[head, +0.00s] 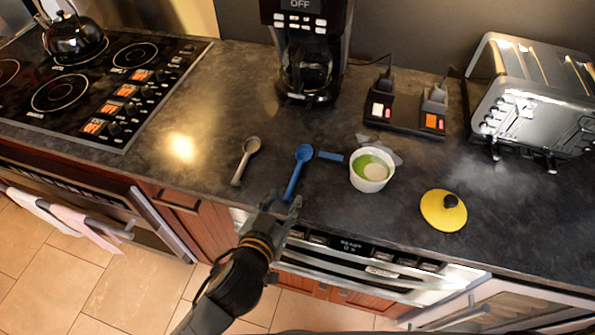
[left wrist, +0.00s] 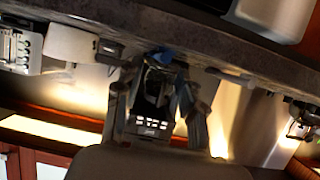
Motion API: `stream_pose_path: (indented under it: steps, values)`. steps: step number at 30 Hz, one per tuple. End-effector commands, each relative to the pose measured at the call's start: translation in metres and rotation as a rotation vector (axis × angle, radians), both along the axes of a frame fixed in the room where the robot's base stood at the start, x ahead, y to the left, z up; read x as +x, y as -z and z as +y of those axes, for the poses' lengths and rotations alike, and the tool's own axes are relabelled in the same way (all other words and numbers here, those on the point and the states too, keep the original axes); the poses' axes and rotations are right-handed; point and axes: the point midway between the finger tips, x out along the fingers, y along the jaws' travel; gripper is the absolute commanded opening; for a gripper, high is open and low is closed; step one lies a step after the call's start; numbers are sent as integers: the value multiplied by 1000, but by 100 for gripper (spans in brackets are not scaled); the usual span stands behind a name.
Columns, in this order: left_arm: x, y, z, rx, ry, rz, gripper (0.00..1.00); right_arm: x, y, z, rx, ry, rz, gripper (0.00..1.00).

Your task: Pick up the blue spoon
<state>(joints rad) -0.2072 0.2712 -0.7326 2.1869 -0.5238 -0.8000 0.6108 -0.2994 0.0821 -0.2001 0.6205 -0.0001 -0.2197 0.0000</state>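The blue spoon (head: 294,177) lies on the dark counter, its bowl end away from me and its handle pointing toward the front edge. My left gripper (head: 282,204) is at the counter's front edge, right by the handle end. In the left wrist view, which is upside down, my left gripper (left wrist: 153,95) has its fingers apart, with a small blue part of the spoon (left wrist: 162,56) showing between and beyond them. I cannot tell whether a finger touches it. My right gripper is not in view.
A grey spoon (head: 245,160) lies left of the blue one. A short blue handle (head: 330,156) lies beside a white bowl (head: 371,171) to the right. A yellow lid (head: 443,210), a coffee maker (head: 308,60), a toaster (head: 535,100) and a stove (head: 90,85) stand around.

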Motion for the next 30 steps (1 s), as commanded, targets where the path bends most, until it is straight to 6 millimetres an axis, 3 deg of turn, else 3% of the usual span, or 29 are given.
stream_pose_path:
  steps: [9,18,19,24,30]
  values:
    - [39,15,-12,1,0,-3,40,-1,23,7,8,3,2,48]
    - [44,15,-14,0,0,1,40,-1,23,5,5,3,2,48]
    - [44,15,-14,0,0,1,38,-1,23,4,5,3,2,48]
    - [44,15,-14,0,0,0,3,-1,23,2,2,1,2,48]
    - [44,15,-13,0,0,0,0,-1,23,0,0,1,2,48]
